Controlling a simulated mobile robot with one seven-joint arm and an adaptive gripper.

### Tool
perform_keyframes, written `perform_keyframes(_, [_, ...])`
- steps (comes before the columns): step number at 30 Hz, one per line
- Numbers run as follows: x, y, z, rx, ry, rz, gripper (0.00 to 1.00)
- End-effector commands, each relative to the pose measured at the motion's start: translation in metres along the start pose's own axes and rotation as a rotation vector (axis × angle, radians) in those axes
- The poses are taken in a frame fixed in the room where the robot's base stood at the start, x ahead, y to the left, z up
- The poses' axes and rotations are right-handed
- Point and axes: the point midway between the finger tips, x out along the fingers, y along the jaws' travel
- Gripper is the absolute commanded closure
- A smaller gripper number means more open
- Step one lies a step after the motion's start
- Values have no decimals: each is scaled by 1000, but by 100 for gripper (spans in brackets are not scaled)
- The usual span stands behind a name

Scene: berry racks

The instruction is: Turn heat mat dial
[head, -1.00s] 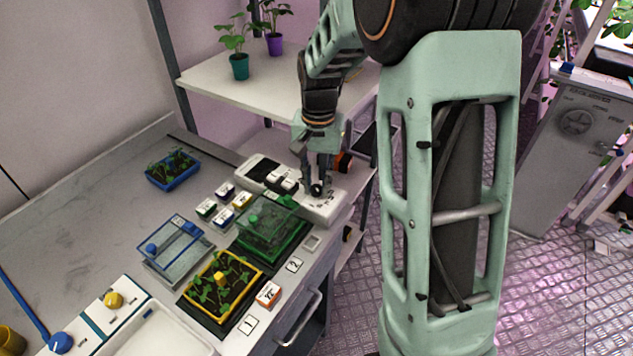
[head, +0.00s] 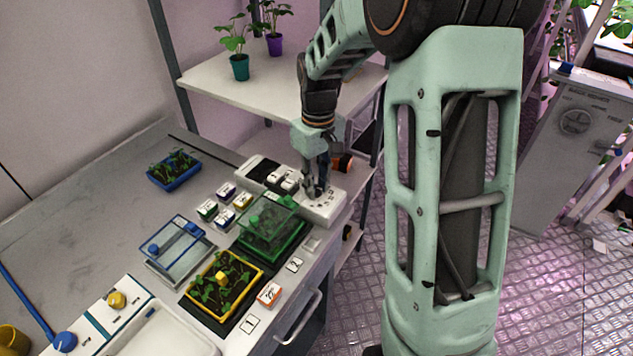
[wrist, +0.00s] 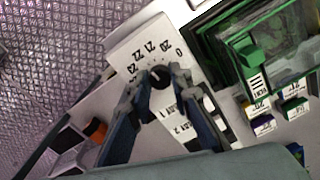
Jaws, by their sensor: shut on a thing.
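The heat mat controller (head: 325,208) is a white box at the right end of the bench. It carries a small black round dial (wrist: 160,78) with printed numbers around it, seen in the wrist view. My gripper (head: 316,188) points down over the controller, and its two fingers are shut on the dial; it also shows in the wrist view (wrist: 158,82). In the head view the fingers mostly hide the dial. The exact setting the dial points to is hard to read.
A green-lidded tray (head: 270,232) stands close to the controller. A yellow-rimmed seedling tray (head: 206,312) and a clear lidded box (head: 172,256) are nearer. Small label boxes (head: 225,216) stand between. A shelf (head: 290,88) with potted plants rises behind.

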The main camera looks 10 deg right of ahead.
Motion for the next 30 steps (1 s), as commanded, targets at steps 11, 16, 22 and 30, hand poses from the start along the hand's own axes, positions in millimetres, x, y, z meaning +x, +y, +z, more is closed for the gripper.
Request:
perform_keyframes(11, [-1, 0, -1, -118, -1, 2, 100])
perform_keyframes(16, [-1, 0, -1, -127, -1, 2, 100])
perform_keyframes(22, [-1, 0, -1, -127, 0, 2, 100])
perform_keyframes(30, [-1, 0, -1, -126, -1, 1, 63])
